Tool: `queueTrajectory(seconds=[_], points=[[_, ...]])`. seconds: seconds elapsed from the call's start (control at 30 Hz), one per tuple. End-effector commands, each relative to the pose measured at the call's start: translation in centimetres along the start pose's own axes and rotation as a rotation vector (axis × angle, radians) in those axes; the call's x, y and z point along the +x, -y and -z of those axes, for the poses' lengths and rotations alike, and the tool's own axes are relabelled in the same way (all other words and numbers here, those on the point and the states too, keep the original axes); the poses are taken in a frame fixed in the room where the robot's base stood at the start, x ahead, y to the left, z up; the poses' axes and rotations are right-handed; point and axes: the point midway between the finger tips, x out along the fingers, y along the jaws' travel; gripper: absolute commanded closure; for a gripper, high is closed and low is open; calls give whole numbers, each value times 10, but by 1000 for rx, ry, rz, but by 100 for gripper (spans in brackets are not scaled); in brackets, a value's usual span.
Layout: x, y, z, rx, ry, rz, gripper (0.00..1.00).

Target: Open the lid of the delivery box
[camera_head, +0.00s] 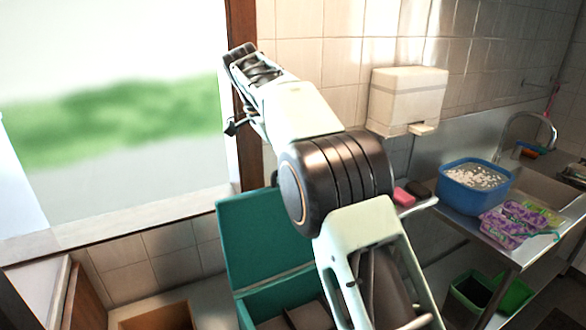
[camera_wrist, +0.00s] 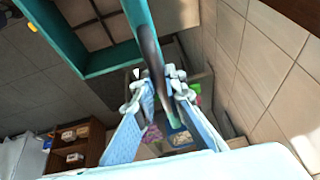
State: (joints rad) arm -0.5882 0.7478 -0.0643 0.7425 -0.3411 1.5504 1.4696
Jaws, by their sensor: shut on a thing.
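The teal delivery box (camera_head: 275,297) stands low behind my arm in the head view, with dark brown dividers inside. Its teal lid (camera_head: 250,240) stands up, roughly upright, at the back of the box; my arm hides part of its right side. In the wrist view the open box (camera_wrist: 92,66) is at the upper left, and the lid (camera_wrist: 140,18) shows nearly edge-on as a narrow teal strip. My gripper (camera_wrist: 164,82) is shut on the lid, with a finger on each side of it. The fingertips cannot be made out in the head view.
A tiled wall (camera_head: 300,40) with a white dispenser (camera_head: 408,98) is behind. At right, a metal counter holds a blue tub (camera_head: 473,187) and purple packets (camera_head: 513,222). Green bins (camera_head: 468,292) stand below. A brown open box (camera_head: 158,315) is at lower left.

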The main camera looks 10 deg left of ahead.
Motion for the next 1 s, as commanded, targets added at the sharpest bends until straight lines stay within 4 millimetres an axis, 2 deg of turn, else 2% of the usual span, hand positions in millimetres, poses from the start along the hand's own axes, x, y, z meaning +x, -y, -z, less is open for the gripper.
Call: queueTrajectory(seconds=[0.03, 0.6, 0.63, 0.7, 1.0], points=[[10, 0, -8, -11, 10, -18, 100], [10, 4, -8, -10, 11, -18, 100], [10, 3, -8, -10, 11, -18, 87], [10, 4, -7, -9, 10, -18, 81], [5, 5, -4, -4, 4, -10, 81]])
